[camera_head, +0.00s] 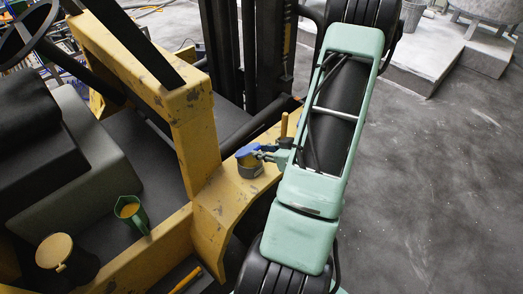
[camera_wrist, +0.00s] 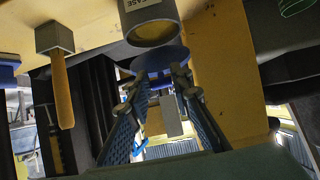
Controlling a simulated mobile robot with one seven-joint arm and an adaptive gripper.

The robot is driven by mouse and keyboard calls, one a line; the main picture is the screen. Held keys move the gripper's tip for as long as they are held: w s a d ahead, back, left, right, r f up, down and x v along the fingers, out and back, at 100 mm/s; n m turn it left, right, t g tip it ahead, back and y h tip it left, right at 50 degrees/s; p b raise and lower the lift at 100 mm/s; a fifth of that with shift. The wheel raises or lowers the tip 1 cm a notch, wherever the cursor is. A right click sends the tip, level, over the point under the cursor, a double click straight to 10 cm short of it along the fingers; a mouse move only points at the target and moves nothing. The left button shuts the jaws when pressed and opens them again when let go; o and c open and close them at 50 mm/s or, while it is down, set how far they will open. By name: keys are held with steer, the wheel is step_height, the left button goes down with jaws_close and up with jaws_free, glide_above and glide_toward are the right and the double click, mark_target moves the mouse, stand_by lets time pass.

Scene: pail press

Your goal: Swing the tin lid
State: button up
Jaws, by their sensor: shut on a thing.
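A dark grey tin (camera_head: 249,169) with yellowish contents stands on the yellow ledge of the truck in the head view. Its label, partly readable as "EASE", shows in the wrist view (camera_wrist: 152,13). The blue tin lid (camera_head: 247,148) is tilted up at the tin's rim, off its mouth. In the wrist view the blue lid (camera_wrist: 160,58) is a disc close to the tin's mouth. My gripper (camera_head: 263,151) comes from the right and is shut on the lid's edge. Its two fingers (camera_wrist: 158,78) reach the lid in the wrist view and hide part of it.
A wooden-handled tool (camera_head: 284,125) stands behind the tin; its grey block (camera_wrist: 54,38) is at the left in the wrist view. A green cup (camera_head: 130,210) and a tan-topped canister (camera_head: 57,252) are at lower left. A yellow-handled tool (camera_head: 185,280) lies below.

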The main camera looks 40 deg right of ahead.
steer(key=shift+s+f, duration=0.1)
steer(key=shift+f, duration=0.05)
steer(key=shift+s+f+b, duration=0.45)
steer(key=shift+f+b, duration=0.15)
steer(key=shift+f, duration=0.1)
steer(key=shift+s+f+b, duration=0.45)
steer(key=shift+f+b, duration=0.1)
steer(key=shift+f, duration=0.25)
steer(key=shift+s+d+f+b, duration=0.1)
steer(key=shift+s+f+b, duration=0.15)
steer(key=shift+f+b, duration=0.55)
steer(key=shift+s+f+b, duration=0.2)
steer(key=shift+f+b, duration=0.35)
steer(key=shift+f, duration=0.3)
steer(key=shift+f+b, duration=0.55)
steer(key=shift+f, duration=0.1)
steer(key=o, duration=0.5)
steer(key=shift+f, duration=0.1)
steer(key=shift+c, duration=0.2)
steer(key=o, duration=0.5)
steer(key=shift+o, duration=0.2)
